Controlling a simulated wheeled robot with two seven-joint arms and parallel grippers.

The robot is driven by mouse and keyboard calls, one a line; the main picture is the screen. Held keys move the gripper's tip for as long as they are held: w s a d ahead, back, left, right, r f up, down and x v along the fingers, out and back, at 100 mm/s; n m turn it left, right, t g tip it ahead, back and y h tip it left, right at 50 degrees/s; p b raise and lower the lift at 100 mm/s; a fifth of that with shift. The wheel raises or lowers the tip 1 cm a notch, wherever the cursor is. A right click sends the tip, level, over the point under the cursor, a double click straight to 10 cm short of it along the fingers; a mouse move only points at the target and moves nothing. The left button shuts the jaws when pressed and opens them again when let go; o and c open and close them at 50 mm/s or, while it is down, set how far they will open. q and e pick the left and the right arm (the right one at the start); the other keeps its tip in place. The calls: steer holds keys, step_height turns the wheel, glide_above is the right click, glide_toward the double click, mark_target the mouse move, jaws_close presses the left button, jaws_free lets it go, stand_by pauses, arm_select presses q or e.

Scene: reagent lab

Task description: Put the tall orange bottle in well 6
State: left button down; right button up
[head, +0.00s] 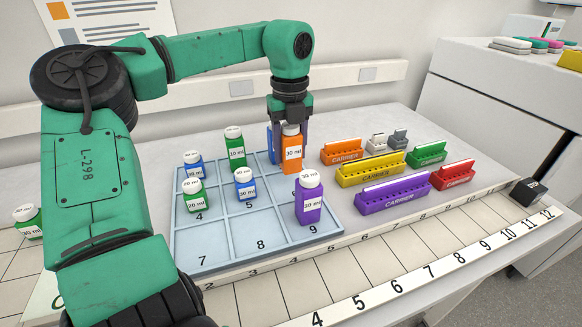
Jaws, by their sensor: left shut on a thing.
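The tall orange bottle (291,154), with a white cap and a "30 ml" label, is upright between the fingers of my left gripper (290,128), which is shut on it. It is over the right column of the numbered blue-grey tray (215,238), behind the purple bottle (309,204) that stands in well 9. I cannot tell whether its base touches the tray. My right gripper is not in view.
A short green bottle (194,197) and a short blue bottle (245,187) stand in wells 4 and 5. Behind them are a taller green bottle (235,150) and another blue bottle (193,166). Wells 7 and 8 are empty. Coloured carriers (393,196) stand right of the tray.

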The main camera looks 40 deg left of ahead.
mark_target(290, 166)
arm_select(q)
steer(key=shift+f, duration=2.25)
steer(key=shift+c, duration=1.4)
jaws_free()
step_height(290, 166, up, 12)
steer(key=shift+s+r, duration=0.1)
steer(key=shift+r, duration=0.05)
